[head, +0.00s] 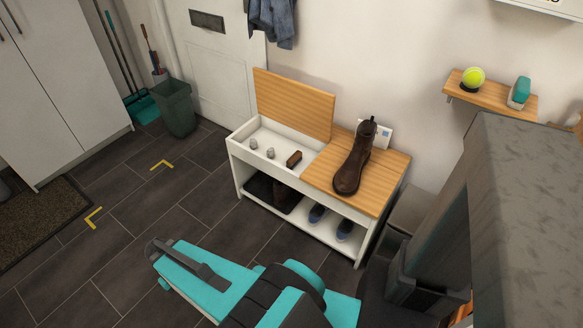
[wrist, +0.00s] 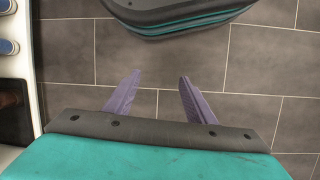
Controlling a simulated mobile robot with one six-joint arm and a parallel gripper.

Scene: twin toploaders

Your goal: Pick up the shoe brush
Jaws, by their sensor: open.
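The shoe brush, a small brown block (head: 294,158), lies in the white open compartment of the bench (head: 264,133), near its right end. The bench's left wooden lid (head: 293,104) stands raised behind the compartment. My gripper (wrist: 160,87) shows in the wrist view with its two purple-grey fingers apart and nothing between them. It points down at bare floor tiles, beside the bench that shows at the left edge. In the head view my teal arm is in front of the bench, well apart from the brush, and the fingers cannot be made out.
Two small grey items (head: 270,153) share the compartment. A brown boot (head: 354,160) stands on the closed right lid (head: 391,178). Blue shoes (head: 317,213) and another brown boot (head: 286,196) are on the lower shelf. A wall shelf (head: 490,96) holds a ball and a teal item.

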